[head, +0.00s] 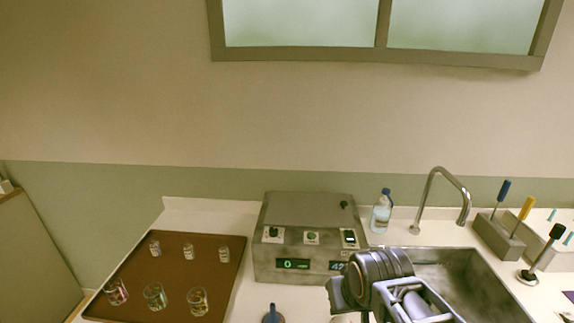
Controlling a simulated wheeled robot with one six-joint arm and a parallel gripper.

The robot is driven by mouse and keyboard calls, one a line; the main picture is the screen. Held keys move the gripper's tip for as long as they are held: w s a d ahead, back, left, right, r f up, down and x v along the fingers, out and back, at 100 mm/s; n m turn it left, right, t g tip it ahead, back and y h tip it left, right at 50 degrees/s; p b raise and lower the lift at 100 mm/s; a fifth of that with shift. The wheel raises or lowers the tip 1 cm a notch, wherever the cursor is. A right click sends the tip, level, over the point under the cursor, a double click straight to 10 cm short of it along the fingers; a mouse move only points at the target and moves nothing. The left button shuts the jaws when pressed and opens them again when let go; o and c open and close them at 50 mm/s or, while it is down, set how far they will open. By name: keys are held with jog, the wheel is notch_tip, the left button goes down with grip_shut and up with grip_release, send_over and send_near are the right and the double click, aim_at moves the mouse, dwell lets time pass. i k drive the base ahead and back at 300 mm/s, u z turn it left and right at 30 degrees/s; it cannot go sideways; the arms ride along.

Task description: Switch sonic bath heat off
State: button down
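The sonic bath (290,212) is a grey metal box on the counter in the head view, with a small black knob on its top. Its front carries a dark knob on a light plate at left (273,233), a green round button in the middle (312,238) and a small black-and-white switch at right (350,239). I cannot read their labels.
A brown tray (210,290) at left holds several small glass vessels. A clear bottle with a blue cap (381,215) stands right of the bath. A sink (480,275) with a tall faucet (432,190) and a tool block (497,238) lie further right. A blue-topped item (272,316) stands in front.

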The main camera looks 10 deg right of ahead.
aim_at(349, 235)
jog(key=k, duration=1.3)
jog(key=u, duration=0.55)
jog(key=i, duration=1.35)
jog(key=z, duration=0.45)
